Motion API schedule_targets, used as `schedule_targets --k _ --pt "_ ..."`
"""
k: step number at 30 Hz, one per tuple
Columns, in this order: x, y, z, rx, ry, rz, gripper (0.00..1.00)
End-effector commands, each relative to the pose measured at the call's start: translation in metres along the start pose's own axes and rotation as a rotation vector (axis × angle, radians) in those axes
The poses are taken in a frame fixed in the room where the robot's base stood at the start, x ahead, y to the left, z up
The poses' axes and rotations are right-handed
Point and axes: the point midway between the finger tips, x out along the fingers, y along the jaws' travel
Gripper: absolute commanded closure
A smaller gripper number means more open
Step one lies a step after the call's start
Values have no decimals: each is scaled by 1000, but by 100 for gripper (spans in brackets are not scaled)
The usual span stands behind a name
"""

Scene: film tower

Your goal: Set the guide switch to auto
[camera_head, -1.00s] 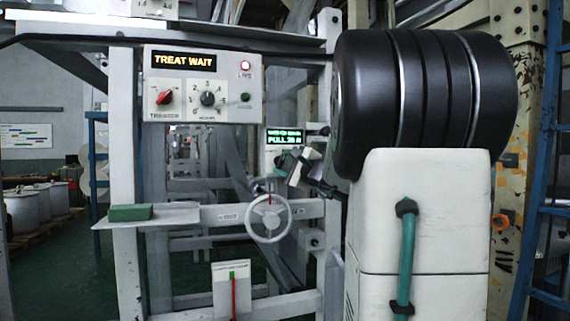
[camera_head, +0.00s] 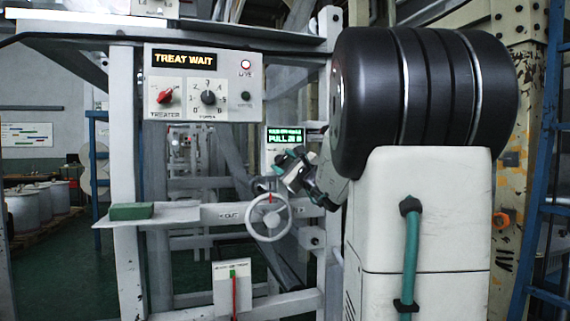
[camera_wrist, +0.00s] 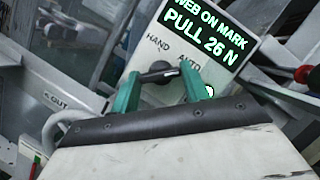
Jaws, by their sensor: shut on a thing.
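The guide panel (camera_wrist: 222,45) has a lit display reading WEB ON MARK, PULL 26 N, with HAND and AUTO labels below it. The guide switch (camera_wrist: 157,73) is a black bar knob under these labels. It lies nearly level in the tilted wrist view; I cannot tell which label it points to. My gripper (camera_wrist: 160,86) has its two green fingers shut on the knob, one on each side.
A box with TREAT WAIT display (camera_head: 202,85) hangs at upper left. A white handwheel (camera_head: 270,218) sits just below my gripper. A green block (camera_head: 130,212) lies on a shelf at left. In the wrist view, a red-handled thing (camera_wrist: 304,74) is at right.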

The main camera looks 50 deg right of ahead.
Motion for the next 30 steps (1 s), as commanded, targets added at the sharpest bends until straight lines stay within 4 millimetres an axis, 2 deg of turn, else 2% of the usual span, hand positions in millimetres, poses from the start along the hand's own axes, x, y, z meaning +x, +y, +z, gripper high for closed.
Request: schedule_targets --k 5,6,7,8,18,30 --pt "0 1 -1 2 2 1 77" --pt "0 1 -1 2 2 1 43" --pt "0 0 -1 2 2 1 35" --pt "0 0 -1 2 2 1 33" --pt "-5 0 0 0 1 -1 33" --pt "-67 -1 -1 0 3 -1 33"
